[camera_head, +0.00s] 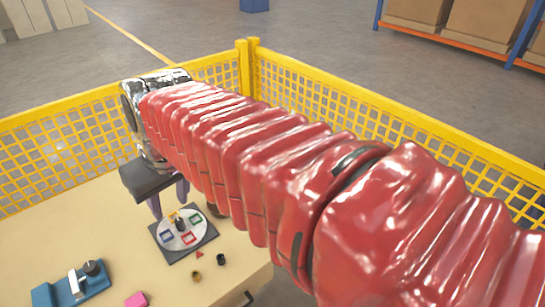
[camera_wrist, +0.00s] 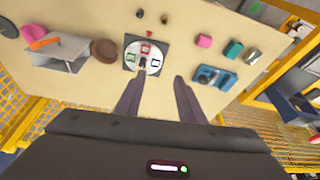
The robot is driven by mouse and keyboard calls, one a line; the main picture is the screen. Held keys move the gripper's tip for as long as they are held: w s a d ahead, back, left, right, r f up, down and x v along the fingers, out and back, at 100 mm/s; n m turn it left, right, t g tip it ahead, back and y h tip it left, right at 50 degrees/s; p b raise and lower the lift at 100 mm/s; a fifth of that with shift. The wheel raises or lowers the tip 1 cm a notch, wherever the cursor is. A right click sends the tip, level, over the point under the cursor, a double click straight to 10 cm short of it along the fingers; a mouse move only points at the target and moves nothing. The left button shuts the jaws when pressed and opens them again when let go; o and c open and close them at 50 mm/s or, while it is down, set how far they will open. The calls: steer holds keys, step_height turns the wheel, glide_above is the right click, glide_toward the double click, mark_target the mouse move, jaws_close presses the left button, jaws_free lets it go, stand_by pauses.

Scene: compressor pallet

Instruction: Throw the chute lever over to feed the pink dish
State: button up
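In the wrist view, a pale grey-white angled piece that looks like the chute (camera_wrist: 66,62) stands at the left of the tabletop. A pink dish (camera_wrist: 32,31) lies at its upper left, with an orange-red part beside it. A brown round dish (camera_wrist: 104,50) lies to its right. In the head view my arm hides the chute and pink dish. My gripper (camera_wrist: 157,82) is open and empty, pointing down above the table near the dial plate; it also shows in the head view (camera_head: 170,203).
A dark dial plate (camera_head: 183,257) with coloured squares and a black knob lies near my fingers. A blue device with a lever (camera_head: 72,288), a pink block (camera_head: 136,299) and two small nuts lie on the tabletop. Yellow mesh fencing (camera_head: 60,145) encloses the table.

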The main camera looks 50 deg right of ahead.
steer(key=w+d+r+m+g+y, duration=0.1)
steer(key=w+d, duration=0.3)
steer(key=d, duration=0.6)
steer(key=w+d+r+m+g+y, duration=0.1)
steer(key=w+d, duration=0.2)
steer(key=d, duration=0.7)
steer(key=s+d+f+y, duration=0.1)
steer(key=s+d+f, duration=0.1)
steer(key=d, duration=0.9)
steer(key=s+d+f+m+y, duration=0.1)
steer(key=s+d+f, duration=0.2)
steer(key=d, duration=0.8)
steer(key=shift+s+d+f+y, duration=0.15)
steer(key=shift+s+d+y, duration=0.1)
steer(key=shift+s+y, duration=0.2)
steer(key=x, duration=1.3)
steer(key=shift+a+f, duration=0.15)
steer(key=shift+f, duration=0.25)
steer(key=shift+c, duration=0.4)
